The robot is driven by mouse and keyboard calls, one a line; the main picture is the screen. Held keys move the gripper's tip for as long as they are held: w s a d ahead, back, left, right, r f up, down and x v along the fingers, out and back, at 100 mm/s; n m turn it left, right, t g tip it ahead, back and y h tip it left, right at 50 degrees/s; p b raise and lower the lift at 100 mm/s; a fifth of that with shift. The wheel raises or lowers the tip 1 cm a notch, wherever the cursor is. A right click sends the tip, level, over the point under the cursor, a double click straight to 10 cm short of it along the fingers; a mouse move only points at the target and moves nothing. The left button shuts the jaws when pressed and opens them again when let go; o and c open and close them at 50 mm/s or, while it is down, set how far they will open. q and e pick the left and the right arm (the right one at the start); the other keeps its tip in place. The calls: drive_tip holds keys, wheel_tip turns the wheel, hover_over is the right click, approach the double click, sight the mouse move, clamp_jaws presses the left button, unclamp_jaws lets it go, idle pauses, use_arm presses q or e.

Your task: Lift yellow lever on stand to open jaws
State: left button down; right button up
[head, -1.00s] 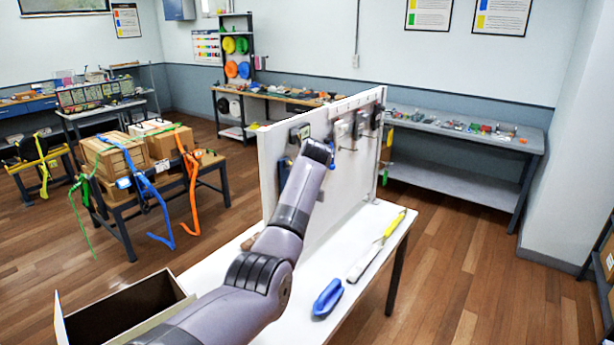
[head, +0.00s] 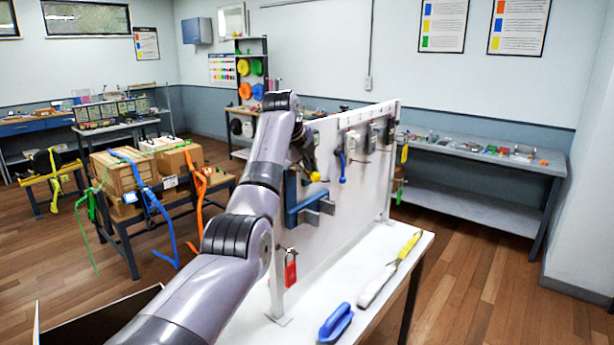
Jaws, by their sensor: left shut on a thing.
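The stand is a blue frame (head: 291,198) with grey jaw blocks (head: 312,213) on the white panel. The yellow lever (head: 315,176) shows as a small yellow knob above the jaw blocks. My left gripper (head: 309,165) is dark and partly hidden behind my own wrist. It is at the lever and shut on it, with the yellow end showing just below the fingers. Whether the jaw blocks stand apart is hard to tell at this size. My right gripper is not in view.
A red padlock (head: 290,270) hangs low on the white panel (head: 340,235). A blue-handled tool (head: 336,323) and a yellow-and-white tool (head: 390,270) lie on the white table (head: 385,308). Boxes with straps (head: 125,172) stand on a table at left.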

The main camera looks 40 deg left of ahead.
use_arm(q)
drive_tip(key=shift+s+a+f, duration=0.1)
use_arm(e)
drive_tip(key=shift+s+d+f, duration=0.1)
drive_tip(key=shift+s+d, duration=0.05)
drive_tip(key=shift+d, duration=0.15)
use_arm(q)
drive_tip(key=c, duration=1.9)
unclamp_jaws()
drive_tip(key=shift+c, duration=0.2)
drive_tip(key=o, duration=0.3)
drive_tip(key=shift+s+a, duration=0.15)
drive_tip(key=shift+o, duration=0.2)
drive_tip(key=v, duration=1.2)
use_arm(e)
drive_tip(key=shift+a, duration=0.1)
